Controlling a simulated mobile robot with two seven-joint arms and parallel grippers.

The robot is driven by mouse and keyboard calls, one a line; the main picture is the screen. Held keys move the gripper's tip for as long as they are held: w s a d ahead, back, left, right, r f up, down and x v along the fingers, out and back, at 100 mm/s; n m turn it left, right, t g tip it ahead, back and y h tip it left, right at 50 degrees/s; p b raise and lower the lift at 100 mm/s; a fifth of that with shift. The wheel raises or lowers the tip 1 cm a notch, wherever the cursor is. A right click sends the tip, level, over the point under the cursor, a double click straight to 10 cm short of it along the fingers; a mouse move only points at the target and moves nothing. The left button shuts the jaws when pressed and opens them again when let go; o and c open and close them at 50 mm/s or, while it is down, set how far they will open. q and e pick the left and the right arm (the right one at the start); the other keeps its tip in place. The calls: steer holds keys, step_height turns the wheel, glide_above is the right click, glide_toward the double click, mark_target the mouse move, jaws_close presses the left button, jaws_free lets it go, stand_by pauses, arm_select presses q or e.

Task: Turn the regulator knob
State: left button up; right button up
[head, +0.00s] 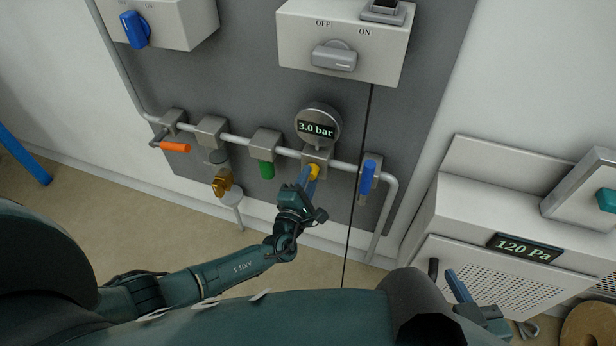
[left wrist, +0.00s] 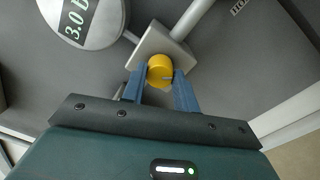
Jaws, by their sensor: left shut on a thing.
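The yellow regulator knob (head: 313,171) sits on a grey block below a round gauge (head: 318,125) that reads 3.0 bar. In the left wrist view the knob (left wrist: 160,70) shows between two blue fingertips, with the gauge (left wrist: 80,20) at upper left. My left gripper (head: 308,178) is shut on the knob; its fingers (left wrist: 159,80) lie on either side of it. My right gripper (head: 461,288) is partly in view at the lower right, away from the knob, with one blue finger showing. Its opening is not clear.
A pipe (head: 235,138) carries an orange lever (head: 175,147), a brass fitting (head: 222,183), a green part (head: 267,170) and a blue handle (head: 368,177) close to the right of the knob. A black cable (head: 358,200) hangs nearby. A cabinet display (head: 524,248) reads 120 Pa.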

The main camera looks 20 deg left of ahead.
arm_select(q)
steer(key=shift+m+p, duration=0.3)
steer(key=shift+m, duration=0.6)
steer(key=o, duration=0.9)
steer(key=shift+o, duration=0.3)
steer(key=shift+s+a+f, duration=0.1)
